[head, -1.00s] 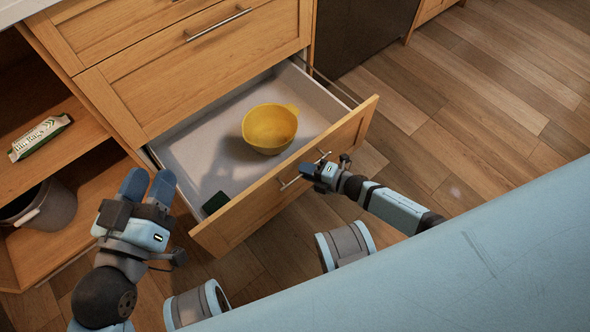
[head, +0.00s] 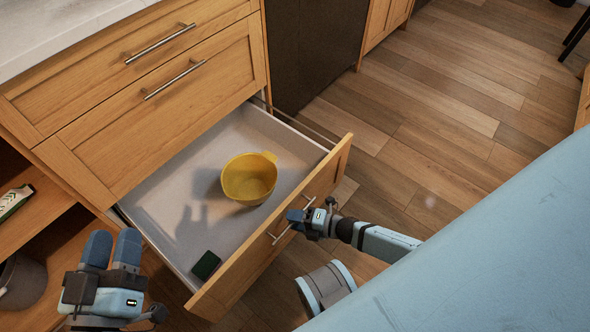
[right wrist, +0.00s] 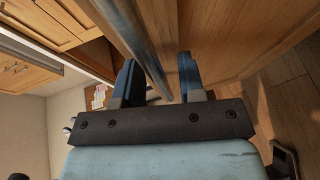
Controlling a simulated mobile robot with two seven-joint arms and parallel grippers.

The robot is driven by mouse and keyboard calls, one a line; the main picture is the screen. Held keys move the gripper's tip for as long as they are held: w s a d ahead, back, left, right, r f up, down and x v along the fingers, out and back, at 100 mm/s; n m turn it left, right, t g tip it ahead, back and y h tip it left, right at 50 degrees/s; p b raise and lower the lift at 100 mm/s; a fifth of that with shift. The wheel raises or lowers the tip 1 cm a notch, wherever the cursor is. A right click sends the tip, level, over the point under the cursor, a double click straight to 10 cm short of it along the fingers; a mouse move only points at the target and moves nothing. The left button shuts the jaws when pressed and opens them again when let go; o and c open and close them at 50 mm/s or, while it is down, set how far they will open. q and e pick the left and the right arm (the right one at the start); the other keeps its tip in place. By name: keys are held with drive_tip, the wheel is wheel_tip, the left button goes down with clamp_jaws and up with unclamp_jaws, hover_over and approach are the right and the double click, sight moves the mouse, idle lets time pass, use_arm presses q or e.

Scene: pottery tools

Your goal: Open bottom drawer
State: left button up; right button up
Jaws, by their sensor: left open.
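The bottom drawer (head: 226,293) is pulled well out of the wooden cabinet, and its pale grey inside shows. A bar handle (head: 280,236) runs along its front. My right gripper (head: 293,217) is at the handle in the head view. In the right wrist view, my right gripper's fingers (right wrist: 157,72) stand apart, with the metal bar (right wrist: 145,50) passing between them and a gap visible beside it. My left gripper (head: 112,250) is open and empty, in front of the cabinet to the left of the drawer.
A yellow bowl (head: 249,178) and a small dark green block (head: 206,265) lie in the drawer. Two closed drawers are above. An open shelf at left holds a packet (head: 13,202) and a grey pot (head: 20,284). The wooden floor (head: 430,130) at right is clear.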

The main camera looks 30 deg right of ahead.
use_arm(q)
drive_tip(key=r+p, duration=0.1)
drive_tip(key=r+t+p, duration=0.1)
drive_tip(key=p, duration=0.1)
drive_tip(key=shift+s+a+r, duration=0.1)
drive_tip(key=shift+a+r, duration=0.25)
drive_tip(key=shift+r, duration=0.05)
use_arm(e)
drive_tip(key=v, duration=1.3)
drive_tip(key=shift+s+d+r, duration=0.2)
drive_tip(key=shift+s+d, duration=0.05)
drive_tip(key=shift+s, duration=0.05)
